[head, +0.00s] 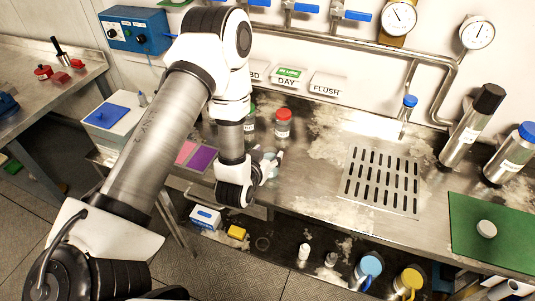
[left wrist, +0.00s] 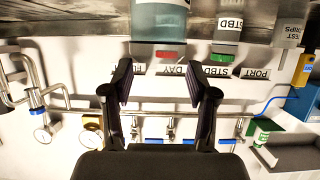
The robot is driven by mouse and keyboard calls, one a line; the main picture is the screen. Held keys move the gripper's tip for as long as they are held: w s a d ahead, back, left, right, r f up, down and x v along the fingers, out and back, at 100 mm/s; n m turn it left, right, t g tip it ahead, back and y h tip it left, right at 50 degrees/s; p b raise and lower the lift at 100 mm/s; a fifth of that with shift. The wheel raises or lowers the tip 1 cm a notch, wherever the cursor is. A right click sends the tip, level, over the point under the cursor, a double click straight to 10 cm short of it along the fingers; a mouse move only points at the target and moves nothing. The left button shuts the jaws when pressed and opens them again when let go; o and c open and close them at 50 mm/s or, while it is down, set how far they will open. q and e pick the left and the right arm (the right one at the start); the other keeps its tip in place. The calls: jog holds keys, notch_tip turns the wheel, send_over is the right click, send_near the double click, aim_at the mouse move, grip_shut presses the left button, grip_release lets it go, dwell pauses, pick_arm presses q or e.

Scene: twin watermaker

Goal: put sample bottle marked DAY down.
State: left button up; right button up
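In the head view my left gripper (head: 268,166) is low over the front of the bench, partly hidden by its own wrist. In the left wrist view its two fingers (left wrist: 160,75) stand apart with nothing between their pads. A large pale-teal bottle (left wrist: 160,24) shows just past the fingertips in the upside-down left wrist view. Its label is cut off, so I cannot read it. Contact with the fingers cannot be told. A red-capped bottle (head: 283,122) and a green-capped bottle (head: 250,122) stand at the bench's back. The DAY sign (head: 287,82) is on the wall above. My right gripper is not in view.
A slotted drain plate (head: 382,181) and a green mat (head: 480,235) lie to the right. Steel cylinders (head: 466,130) stand near the wall. A purple card (head: 202,158) lies left of the gripper. Bare bench (head: 318,165) lies between gripper and drain plate.

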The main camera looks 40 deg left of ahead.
pick_arm(q)
jog(key=shift+s+r, duration=0.15)
jog(key=shift+s, duration=0.1)
jog(key=shift+w+d, duration=0.15)
jog(key=shift+s+d, duration=0.1)
jog(key=shift+s, duration=0.25)
jog(key=p+v, duration=0.8)
jog(key=v, duration=0.3)
jog(key=s+d+f+m+g+h, duration=0.1)
jog(key=s+d+f+g, duration=0.2)
jog(key=s+f+g, duration=0.3)
jog(key=s+d+f+m+g+h, duration=0.1)
jog(key=s+d+f+g+h, duration=0.1)
jog(key=s+f+g, duration=0.5)
jog(key=s+d+f+b, duration=0.1)
jog(key=s, duration=0.3)
jog(key=shift+d, duration=0.15)
